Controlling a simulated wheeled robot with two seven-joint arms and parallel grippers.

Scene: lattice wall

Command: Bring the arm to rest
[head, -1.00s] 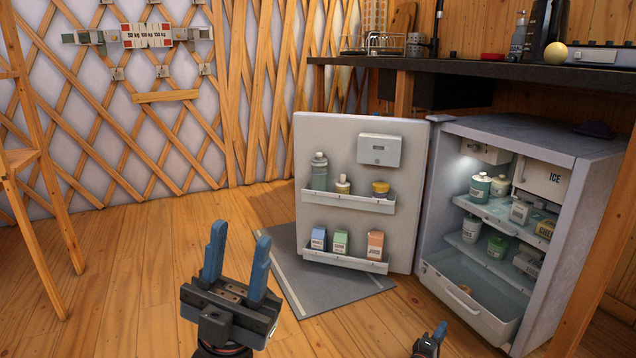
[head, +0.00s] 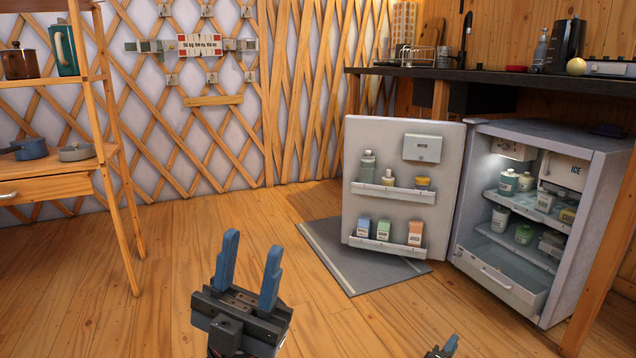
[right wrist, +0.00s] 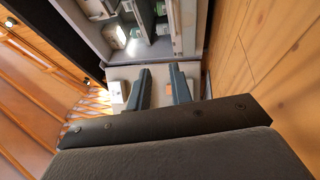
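My left gripper (head: 246,270) stands upright at the bottom middle of the head view. Its two blue fingers are apart with nothing between them. My right gripper (head: 444,348) shows only as a small tip at the bottom edge of the head view. In the right wrist view its two fingers (right wrist: 160,88) are spread apart, with no object held between them; the fridge shows behind them.
The small fridge (head: 572,134) stands at the right with its door (head: 438,170) wide open over a grey mat (head: 335,262). Bottles and cartons stand in both. A wooden shelf (head: 112,150) is at the left. A dark counter (head: 500,84) runs above the fridge. The middle floor is clear.

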